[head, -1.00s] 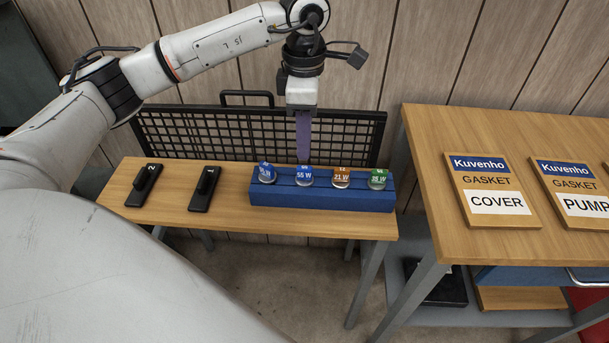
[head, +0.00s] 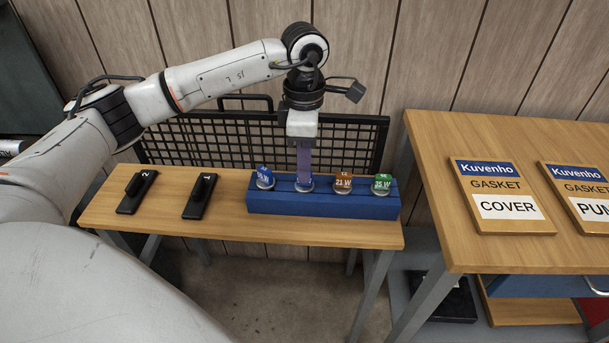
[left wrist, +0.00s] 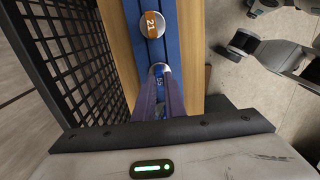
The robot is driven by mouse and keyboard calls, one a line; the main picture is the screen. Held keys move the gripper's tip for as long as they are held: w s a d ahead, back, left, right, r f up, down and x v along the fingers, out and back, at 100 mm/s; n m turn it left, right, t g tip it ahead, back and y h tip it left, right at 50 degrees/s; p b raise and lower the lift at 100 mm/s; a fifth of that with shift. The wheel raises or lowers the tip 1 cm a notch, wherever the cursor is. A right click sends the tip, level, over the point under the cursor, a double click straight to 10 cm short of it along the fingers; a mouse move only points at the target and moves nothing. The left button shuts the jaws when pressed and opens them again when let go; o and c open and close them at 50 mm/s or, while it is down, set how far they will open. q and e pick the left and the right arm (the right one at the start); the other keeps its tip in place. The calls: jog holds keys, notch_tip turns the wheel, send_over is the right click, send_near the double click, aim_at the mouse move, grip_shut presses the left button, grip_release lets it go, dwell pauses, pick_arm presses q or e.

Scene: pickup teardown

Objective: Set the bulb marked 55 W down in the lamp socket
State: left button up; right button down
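The bulb marked 55 W stands upright in the blue rack (head: 324,207), second from the left. In the head view my left gripper (head: 304,180) reaches straight down over it and hides most of it; only a bit of blue label shows. In the left wrist view the 55 W bulb (left wrist: 159,70) is seen at the fingertips of my left gripper (left wrist: 161,88), with a purple finger to each side. The fingers look apart, though contact with the bulb cannot be made out. I see no lamp socket in these frames.
Beside it in the rack stand another blue bulb (head: 264,178), a brown 21 W bulb (head: 343,183) and a green 35 W bulb (head: 381,184). A black mesh panel (head: 215,142) rises behind. A higher table (head: 440,225) stands right.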

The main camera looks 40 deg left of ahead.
pick_arm(q)
grip_shut()
jog(key=shift+r+p, duration=0.3)
jog(key=shift+r, duration=0.05)
notch_tip(320, 180, up, 6)
jog(key=p, duration=0.4)
jog(key=shift+r+p, duration=0.3)
jog(key=shift+f, duration=0.15)
